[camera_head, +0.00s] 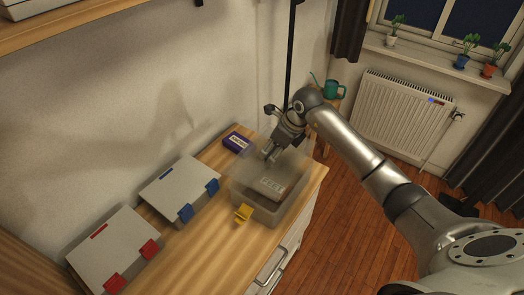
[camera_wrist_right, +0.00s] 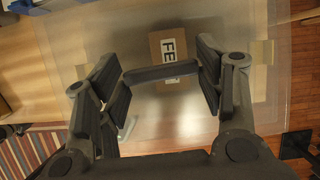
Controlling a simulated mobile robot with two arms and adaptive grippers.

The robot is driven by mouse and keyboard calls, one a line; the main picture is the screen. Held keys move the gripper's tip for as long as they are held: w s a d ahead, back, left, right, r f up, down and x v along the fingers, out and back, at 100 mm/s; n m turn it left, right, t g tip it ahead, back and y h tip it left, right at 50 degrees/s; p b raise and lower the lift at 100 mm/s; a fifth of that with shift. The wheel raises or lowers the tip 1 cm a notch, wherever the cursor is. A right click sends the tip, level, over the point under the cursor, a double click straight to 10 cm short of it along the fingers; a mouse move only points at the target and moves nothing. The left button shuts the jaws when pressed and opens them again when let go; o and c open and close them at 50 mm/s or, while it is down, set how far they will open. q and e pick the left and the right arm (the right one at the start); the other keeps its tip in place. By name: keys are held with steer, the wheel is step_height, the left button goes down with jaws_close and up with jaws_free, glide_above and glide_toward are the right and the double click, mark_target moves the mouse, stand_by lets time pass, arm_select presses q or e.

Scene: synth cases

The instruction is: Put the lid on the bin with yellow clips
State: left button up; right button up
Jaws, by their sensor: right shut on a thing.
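The bin with yellow clips (camera_head: 265,215) stands at the right end of the wooden counter. It is see-through, and a box with printed letters (camera_head: 271,187) lies in it; the box also shows in the wrist view (camera_wrist_right: 172,45). A yellow clip (camera_head: 243,213) sticks outward at its front. My right gripper (camera_head: 271,154) is over the bin, shut on the clear lid (camera_head: 292,162). In the wrist view a dark bar, seemingly the lid's handle (camera_wrist_right: 160,73), spans between the finger pads. The lid overlaps the bin's top; I cannot tell whether it touches the rim. My left gripper is not in view.
A bin with blue clips (camera_head: 178,187) and a bin with red clips (camera_head: 112,247) stand to the left, both covered. A small purple box (camera_head: 237,142) lies behind the bin, near the wall. The counter's front edge is close to the bin.

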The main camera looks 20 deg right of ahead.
mark_target(275, 165)
steer(key=shift+d+f+m, duration=0.25)
steer(key=shift+d+m, duration=0.15)
steer(key=shift+f+b, duration=1.3)
steer(key=shift+f, duration=0.7)
steer(key=shift+f+b, duration=0.7)
steer(key=shift+f, duration=0.05)
steer(key=shift+b, duration=0.45)
steer(key=shift+f+b, duration=0.8)
steer(key=shift+f, duration=0.2)
steer(key=o, duration=1.2)
steer(key=shift+r, duration=0.1)
steer(key=shift+c, duration=0.2)
